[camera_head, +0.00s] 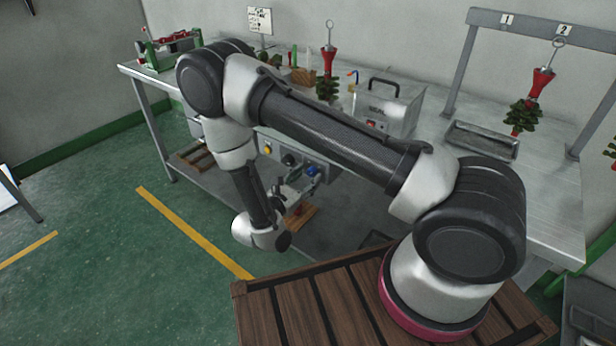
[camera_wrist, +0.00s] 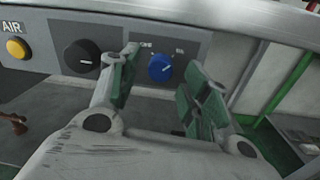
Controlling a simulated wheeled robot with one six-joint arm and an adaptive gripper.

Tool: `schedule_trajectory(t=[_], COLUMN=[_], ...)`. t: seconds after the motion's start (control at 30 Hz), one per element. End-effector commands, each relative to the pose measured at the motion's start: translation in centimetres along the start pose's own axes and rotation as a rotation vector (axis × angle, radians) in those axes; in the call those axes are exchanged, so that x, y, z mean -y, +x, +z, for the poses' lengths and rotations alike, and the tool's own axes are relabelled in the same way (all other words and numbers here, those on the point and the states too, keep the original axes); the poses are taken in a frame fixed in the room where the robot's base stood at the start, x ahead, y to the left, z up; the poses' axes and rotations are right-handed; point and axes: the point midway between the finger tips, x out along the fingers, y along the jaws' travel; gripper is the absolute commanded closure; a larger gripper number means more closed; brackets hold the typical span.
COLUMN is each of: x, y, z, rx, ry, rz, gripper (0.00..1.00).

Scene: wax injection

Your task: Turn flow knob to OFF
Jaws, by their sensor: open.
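The blue knob (camera_wrist: 160,68) with a white pointer line sits on the grey panel under the bench. Small labels stand above it to its left and right, too blurred to read surely. In the wrist view the pointer line runs to the right of the knob's centre, slightly tilted. My gripper (camera_wrist: 163,62) is open, with one green-padded finger left of the blue knob and one right of it. A gap shows on both sides and I see no contact. In the head view the gripper (camera_head: 293,190) is low before the panel, near the blue knob (camera_head: 313,171).
A black knob (camera_wrist: 82,57) is just left of my left finger, and a yellow button (camera_wrist: 17,48) under an AIR label is further left. The metal bench (camera_head: 455,180) overhangs the panel. A lower shelf and the wooden pallet (camera_head: 302,218) lie below.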

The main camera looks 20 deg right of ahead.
Motion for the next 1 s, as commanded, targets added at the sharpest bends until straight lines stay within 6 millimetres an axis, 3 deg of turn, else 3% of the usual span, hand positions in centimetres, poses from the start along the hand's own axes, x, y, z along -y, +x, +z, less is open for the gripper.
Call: schedule_trajectory(t=[0.13, 0.37, 0.4, 0.63, 1.0], x=[0.05, 0.03, 0.03, 0.03, 0.05], y=[1.06, 1.20, 1.19, 1.17, 1.16], z=[0.00, 0.00, 0.00, 0.00, 0.00], rx=[0.000, 0.000, 0.000, 0.000, -0.002], ry=[0.000, 0.000, 0.000, 0.000, -0.039], rz=[-0.001, -0.001, -0.001, -0.001, -0.001], gripper=[0.53, 0.53, 0.55, 0.96, 0.99])
